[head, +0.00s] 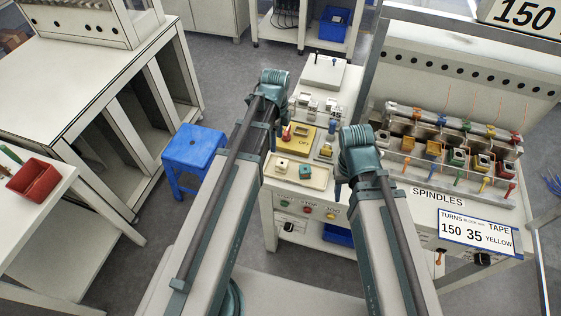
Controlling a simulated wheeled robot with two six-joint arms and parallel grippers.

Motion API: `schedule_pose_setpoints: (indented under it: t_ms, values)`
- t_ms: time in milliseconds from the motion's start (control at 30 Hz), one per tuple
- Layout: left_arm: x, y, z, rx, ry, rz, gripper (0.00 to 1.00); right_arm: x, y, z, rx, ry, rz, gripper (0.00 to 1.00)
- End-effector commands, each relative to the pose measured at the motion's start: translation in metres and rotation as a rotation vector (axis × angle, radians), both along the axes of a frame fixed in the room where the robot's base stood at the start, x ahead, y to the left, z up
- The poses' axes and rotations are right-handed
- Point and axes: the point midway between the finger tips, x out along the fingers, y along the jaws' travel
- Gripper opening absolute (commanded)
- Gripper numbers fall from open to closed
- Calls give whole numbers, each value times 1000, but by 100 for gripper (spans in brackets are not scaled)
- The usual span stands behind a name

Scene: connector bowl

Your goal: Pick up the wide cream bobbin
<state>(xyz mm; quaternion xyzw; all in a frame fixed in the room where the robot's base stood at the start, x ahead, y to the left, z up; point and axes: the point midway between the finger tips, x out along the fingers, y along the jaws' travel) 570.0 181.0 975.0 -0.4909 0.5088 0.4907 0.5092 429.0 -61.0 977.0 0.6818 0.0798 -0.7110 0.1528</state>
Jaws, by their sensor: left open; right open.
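A cream tray (296,180) lies at the front left of the machine bench, with two small block-like pieces on it. Neither holds anything.
A yellow plate (297,136) marked OFF lies behind the tray. A spindle rack (450,180) with coloured handles and bobbins stands at right. A sign (478,234) reads 150, 35, yellow tape. A blue stool (193,150) and red bin (40,178) are at left.

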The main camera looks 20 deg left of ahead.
Motion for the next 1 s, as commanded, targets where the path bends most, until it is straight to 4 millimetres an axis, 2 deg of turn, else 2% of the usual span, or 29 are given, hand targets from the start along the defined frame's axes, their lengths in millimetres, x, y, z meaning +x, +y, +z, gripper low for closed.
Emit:
schedule_pose_setpoints:
  t_ms: [167, 600, 700, 1000]
  values:
    - [0, 0, -17, 0, 0, 1, 65, 0, 0, -17, 0, 0, 0, 50]
    - [0, -1, -78, 0, 0, 2, 65, 0, 0, -78, 0, 0, 0, 50]
    - [0, -1, -85, 0, 0, 2, 65, 0, 0, -85, 0, 0, 0, 50]
    - [1, -1, -88, 0, 0, 2, 65, 0, 0, -88, 0, 0, 0, 50]
